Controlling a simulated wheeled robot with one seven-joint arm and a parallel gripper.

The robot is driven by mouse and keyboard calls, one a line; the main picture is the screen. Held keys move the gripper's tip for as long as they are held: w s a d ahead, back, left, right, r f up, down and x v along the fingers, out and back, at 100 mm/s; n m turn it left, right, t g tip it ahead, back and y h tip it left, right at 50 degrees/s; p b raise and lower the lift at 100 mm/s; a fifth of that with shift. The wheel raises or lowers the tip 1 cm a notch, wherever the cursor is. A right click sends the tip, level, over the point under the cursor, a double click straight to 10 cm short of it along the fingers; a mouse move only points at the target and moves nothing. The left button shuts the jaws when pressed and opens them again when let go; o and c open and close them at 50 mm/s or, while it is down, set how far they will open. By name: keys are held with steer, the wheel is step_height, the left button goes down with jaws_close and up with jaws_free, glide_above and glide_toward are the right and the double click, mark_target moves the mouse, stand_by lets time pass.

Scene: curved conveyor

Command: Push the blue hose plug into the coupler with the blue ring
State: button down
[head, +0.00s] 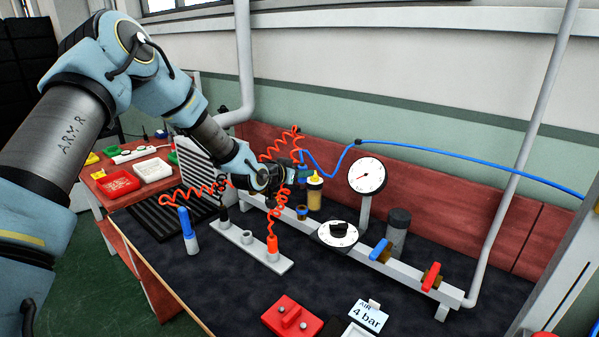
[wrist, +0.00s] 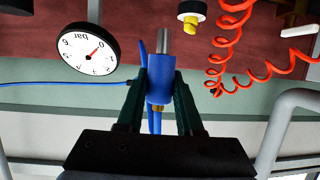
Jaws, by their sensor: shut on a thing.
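The blue hose plug (wrist: 159,86) is between the two dark green fingers of my gripper (wrist: 160,90) in the wrist view. Its bare metal tip points up in that picture, with a brass fitting and blue hose behind the blue body. In the head view my gripper (head: 298,173) is above the rail, with the plug mostly hidden by the fingers. A small brass coupler with a blue ring (head: 302,211) stands on the rail below my gripper. The plug is apart from it. I cannot make out the coupler in the wrist view.
The blue hose (head: 440,153) runs right along the wall. A gauge (head: 367,175), yellow-capped bowl (head: 315,190) and red coiled hose (head: 282,145) are close to my gripper. A plug rack (head: 240,243), black knob (head: 338,231) and blue valve handle (head: 381,250) stand nearby.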

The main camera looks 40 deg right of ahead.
mark_target(302, 188)
steer(key=shift+f+b, duration=0.1)
steer(key=shift+b, duration=0.3)
step_height(302, 188, down, 6)
steer(key=b, duration=0.5)
steer(key=shift+r, duration=0.2)
steer(key=shift+b, duration=0.85)
stand_by(1.5)
steer(key=shift+f+b, duration=1.8)
steer(key=shift+f, duration=0.2)
steer(key=shift+c, duration=2.4)
jaws_free()
steer(key=b+v, duration=0.2)
steer(key=v, duration=0.9)
